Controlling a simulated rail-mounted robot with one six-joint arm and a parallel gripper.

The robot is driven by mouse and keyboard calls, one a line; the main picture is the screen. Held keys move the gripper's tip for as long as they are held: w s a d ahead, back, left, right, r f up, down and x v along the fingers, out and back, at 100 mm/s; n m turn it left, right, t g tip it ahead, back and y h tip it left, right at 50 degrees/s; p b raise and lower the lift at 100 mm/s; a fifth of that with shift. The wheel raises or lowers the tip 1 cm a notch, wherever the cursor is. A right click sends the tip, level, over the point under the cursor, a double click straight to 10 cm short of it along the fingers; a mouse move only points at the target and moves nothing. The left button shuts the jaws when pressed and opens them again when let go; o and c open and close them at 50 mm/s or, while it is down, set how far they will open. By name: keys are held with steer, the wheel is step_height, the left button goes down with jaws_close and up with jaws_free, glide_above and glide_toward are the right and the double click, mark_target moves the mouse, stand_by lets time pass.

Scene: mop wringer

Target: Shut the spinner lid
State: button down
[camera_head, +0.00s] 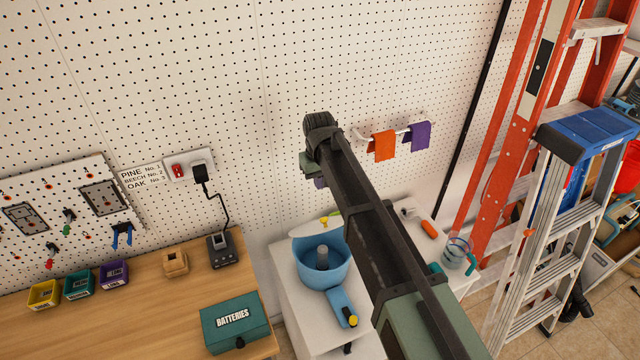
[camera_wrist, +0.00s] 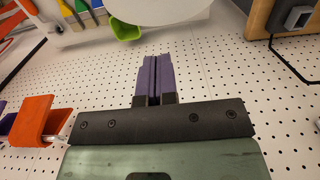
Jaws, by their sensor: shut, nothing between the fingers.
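The spinner is a blue round tub (camera_head: 308,272) with a grey post in the middle and a blue handle toward the front. My arm hides part of the tub's right side. My gripper (camera_head: 320,183) is above and behind the lid, near the pegboard. In the wrist view, its purple fingers (camera_wrist: 154,77) are shut and empty.
The spinner stands on a white cabinet (camera_head: 285,292) against the pegboard (camera_head: 240,90). Orange (camera_head: 383,146) and purple (camera_head: 418,136) cloths hang on a rail to the right. A wooden bench with a green battery box (camera_head: 235,322) is left; ladders (camera_head: 545,240) stand right.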

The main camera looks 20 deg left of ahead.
steer(key=f+b, duration=0.2)
steer(key=s+d+f+b, duration=0.1)
steer(key=f+b, duration=0.1)
steer(key=f, duration=0.1)
steer(key=s+f+b, duration=0.1)
steer(key=f+b, duration=0.1)
steer(key=f, duration=0.1)
steer(key=shift+d, duration=0.35)
steer(key=shift+d, duration=0.1)
steer(key=shift+s, duration=0.15)
